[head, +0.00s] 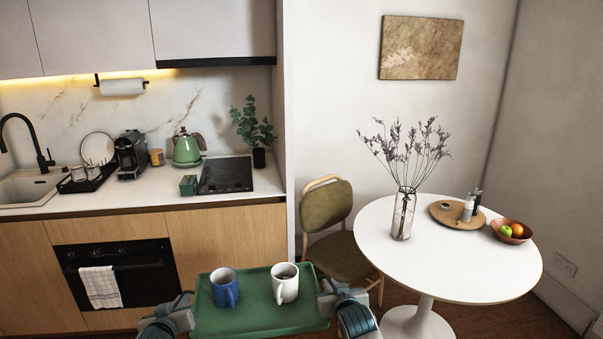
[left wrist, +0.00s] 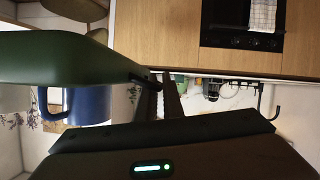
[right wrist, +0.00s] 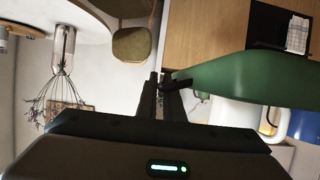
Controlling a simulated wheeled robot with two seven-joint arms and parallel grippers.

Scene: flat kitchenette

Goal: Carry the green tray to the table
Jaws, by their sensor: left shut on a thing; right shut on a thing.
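The green tray (head: 250,318) is held up in front of me, with a blue mug (head: 224,288) and a white mug (head: 285,284) standing upright on it. My left gripper (head: 186,302) is shut on the tray's left edge, and the tray also shows in the left wrist view (left wrist: 70,58). My right gripper (head: 326,292) is shut on the tray's right edge, and the tray shows in the right wrist view (right wrist: 240,78). The round white table (head: 455,265) stands to the right, apart from the tray.
A chair (head: 328,225) with an olive seat stands between the counter and the table. On the table are a glass vase (head: 403,215) of dried flowers, a round wooden board (head: 448,214) with bottles, and a fruit bowl (head: 510,238). The table's front part is clear. The counter (head: 130,200) is at left.

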